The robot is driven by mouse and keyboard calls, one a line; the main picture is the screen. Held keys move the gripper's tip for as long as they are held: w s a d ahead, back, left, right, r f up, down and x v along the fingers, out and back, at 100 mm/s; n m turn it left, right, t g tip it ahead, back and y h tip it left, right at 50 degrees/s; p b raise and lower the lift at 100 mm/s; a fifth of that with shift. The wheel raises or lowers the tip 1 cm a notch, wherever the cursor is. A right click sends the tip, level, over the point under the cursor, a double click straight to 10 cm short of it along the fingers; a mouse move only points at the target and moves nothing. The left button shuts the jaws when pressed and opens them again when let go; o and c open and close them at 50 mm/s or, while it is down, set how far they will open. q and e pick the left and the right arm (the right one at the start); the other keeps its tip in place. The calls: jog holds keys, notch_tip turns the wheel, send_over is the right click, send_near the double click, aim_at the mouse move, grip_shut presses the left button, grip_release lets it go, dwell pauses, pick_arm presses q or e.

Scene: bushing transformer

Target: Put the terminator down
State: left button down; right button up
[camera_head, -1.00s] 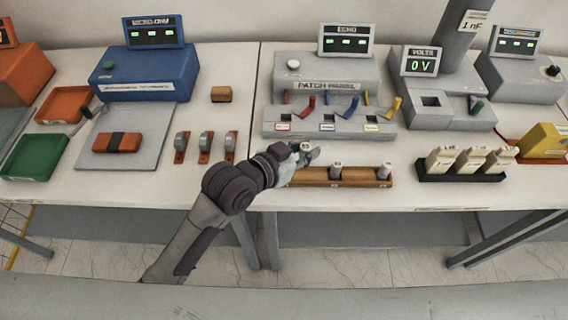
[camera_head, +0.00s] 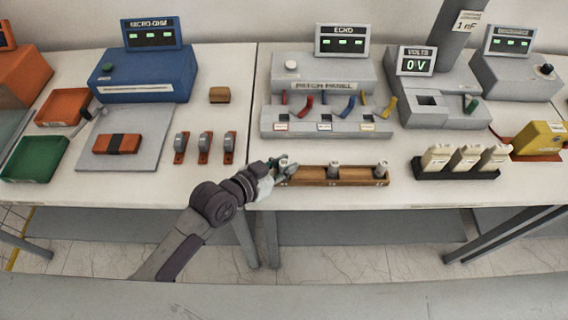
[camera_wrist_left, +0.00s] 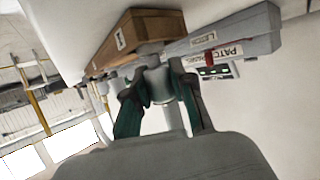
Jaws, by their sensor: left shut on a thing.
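My left gripper (camera_head: 281,167) is at the left end of the wooden rack (camera_head: 350,181), low over it. In the left wrist view its dark green fingers (camera_wrist_left: 162,92) are shut on a grey cylindrical terminator (camera_wrist_left: 158,80). The wooden rack (camera_wrist_left: 128,38) lies right beyond the terminator there. In the head view the held terminator is small and mostly covered by the fingers; I cannot tell whether its foot touches the rack. Two other grey terminators stand upright in the rack, one at the middle (camera_head: 333,169) and one at the right end (camera_head: 381,169). My right gripper is not in view.
The grey patch panel (camera_head: 330,125) with coloured levers stands behind the rack. Three switches on red bases (camera_head: 204,146) stand to the left. A black tray with white bottles (camera_head: 466,158) stands to the right. Bare table lies between the rack and that tray.

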pick_arm(q)
jog(key=c, duration=1)
grip_release()
jog(key=shift+r, duration=0.2)
jog(key=shift+s+a, duration=0.25)
jog(key=shift+a, duration=0.05)
jog(key=b+v, duration=0.1)
jog(key=v, duration=0.9)
jog(key=shift+s+a, duration=0.1)
jog(key=shift+s, duration=0.05)
jog(key=shift+s+a+r+b, duration=0.25)
jog(key=shift+r+b, duration=0.05)
